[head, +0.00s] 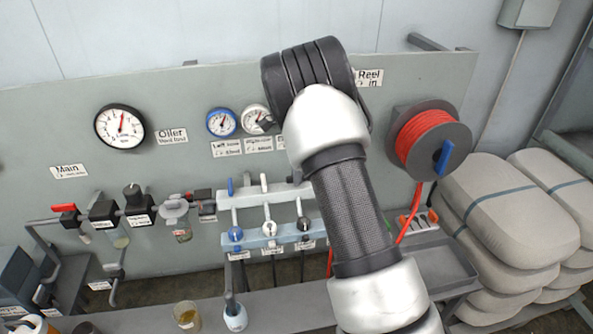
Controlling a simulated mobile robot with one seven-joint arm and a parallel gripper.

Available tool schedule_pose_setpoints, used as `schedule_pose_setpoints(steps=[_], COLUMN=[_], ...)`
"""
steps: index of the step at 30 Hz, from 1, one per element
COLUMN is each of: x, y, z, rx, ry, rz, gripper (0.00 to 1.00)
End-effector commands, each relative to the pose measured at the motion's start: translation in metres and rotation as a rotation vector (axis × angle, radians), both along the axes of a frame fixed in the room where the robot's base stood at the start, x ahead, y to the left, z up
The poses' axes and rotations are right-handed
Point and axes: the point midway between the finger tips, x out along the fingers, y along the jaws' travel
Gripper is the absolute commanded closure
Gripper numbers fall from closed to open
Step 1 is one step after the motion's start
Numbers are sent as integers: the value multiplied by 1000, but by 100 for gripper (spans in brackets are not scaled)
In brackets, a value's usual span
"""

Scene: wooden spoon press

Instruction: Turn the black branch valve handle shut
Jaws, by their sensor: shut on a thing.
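Three branch valves sit along a pale manifold (246,198) on the grey panel. The blue handle (230,187) and the white handle (264,182) stand upright at its left and middle. The black branch valve handle is at the right end, beside and partly behind my arm; I cannot tell its angle. My arm rises from the bottom right and bends at a black joint in front of the panel. My gripper is hidden behind my arm, so its jaws and what they touch do not show.
A gauge (120,127) and red main valve (65,209) are at left. A red hose reel (426,140) is at right, beside stacked sacks (511,209). A shelf (285,309) below carries an amber cup (187,315) and a blue-white bottle (235,317).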

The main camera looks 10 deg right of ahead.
Motion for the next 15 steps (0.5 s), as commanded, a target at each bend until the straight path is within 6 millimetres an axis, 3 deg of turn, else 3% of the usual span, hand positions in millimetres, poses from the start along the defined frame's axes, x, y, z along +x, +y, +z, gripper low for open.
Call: schedule_pose_setpoints(steps=[15], x=[-1], y=[0], z=[-1], rx=[1], ry=[2], rz=[-68], gripper=[100])
